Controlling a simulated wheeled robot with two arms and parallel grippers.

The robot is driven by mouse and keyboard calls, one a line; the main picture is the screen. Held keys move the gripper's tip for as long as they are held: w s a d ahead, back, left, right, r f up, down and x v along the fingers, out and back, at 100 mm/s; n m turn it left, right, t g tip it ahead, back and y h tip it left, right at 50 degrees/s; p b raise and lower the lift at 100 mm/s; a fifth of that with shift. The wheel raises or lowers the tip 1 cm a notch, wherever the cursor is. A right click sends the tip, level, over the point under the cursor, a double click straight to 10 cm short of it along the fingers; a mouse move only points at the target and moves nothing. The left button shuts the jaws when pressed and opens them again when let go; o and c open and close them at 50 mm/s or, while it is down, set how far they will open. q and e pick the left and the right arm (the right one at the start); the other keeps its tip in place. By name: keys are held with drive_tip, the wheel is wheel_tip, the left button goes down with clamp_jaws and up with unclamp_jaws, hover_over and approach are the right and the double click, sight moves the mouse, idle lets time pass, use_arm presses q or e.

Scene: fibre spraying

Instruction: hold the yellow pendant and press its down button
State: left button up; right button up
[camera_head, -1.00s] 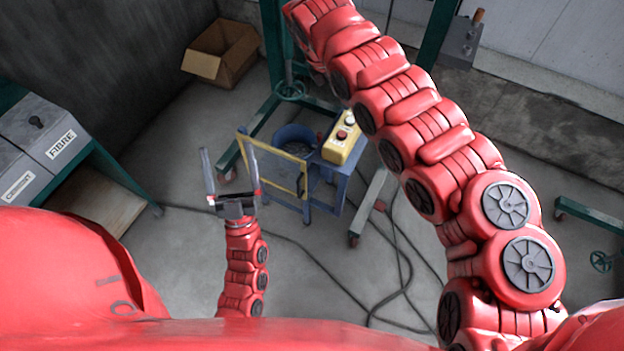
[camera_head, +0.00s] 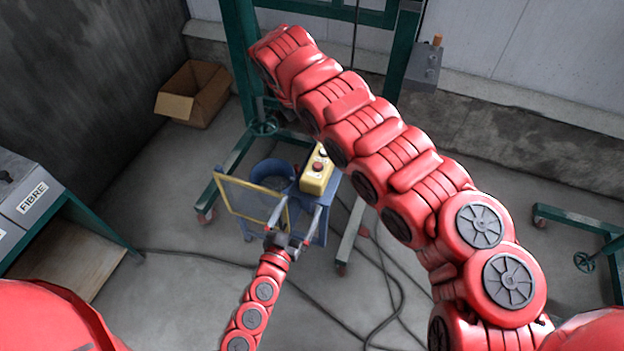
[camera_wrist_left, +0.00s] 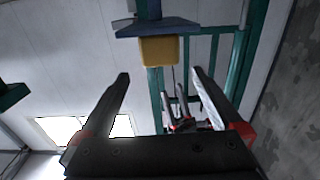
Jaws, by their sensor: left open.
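The yellow pendant (camera_head: 318,173) is a box with a red button and other buttons on its top face. It sits at the edge of a blue stand (camera_head: 321,228) in the head view. My left gripper (camera_head: 301,206) is open and empty, just below the pendant in the picture and apart from it. In the left wrist view a yellow box (camera_wrist_left: 159,51), apparently the pendant, appears beyond the open fingers of the left gripper (camera_wrist_left: 162,77). The end of my right arm is hidden in the head view. A small gripper, likely my right one (camera_wrist_left: 182,110), shows far off in the wrist view.
A yellow-edged mesh panel (camera_head: 250,200) and a blue bucket (camera_head: 272,172) stand left of the pendant. A green frame (camera_head: 236,150) rises behind. A cardboard box (camera_head: 194,93) lies at the back left. Dark cables (camera_head: 385,275) cross the floor at the right.

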sight(316, 174)
use_arm(q)
drive_tip(key=x, duration=1.2)
drive_tip(key=shift+w, duration=0.3)
drive_tip(key=c, duration=1.5)
clamp_jaws()
use_arm(e)
clamp_jaws()
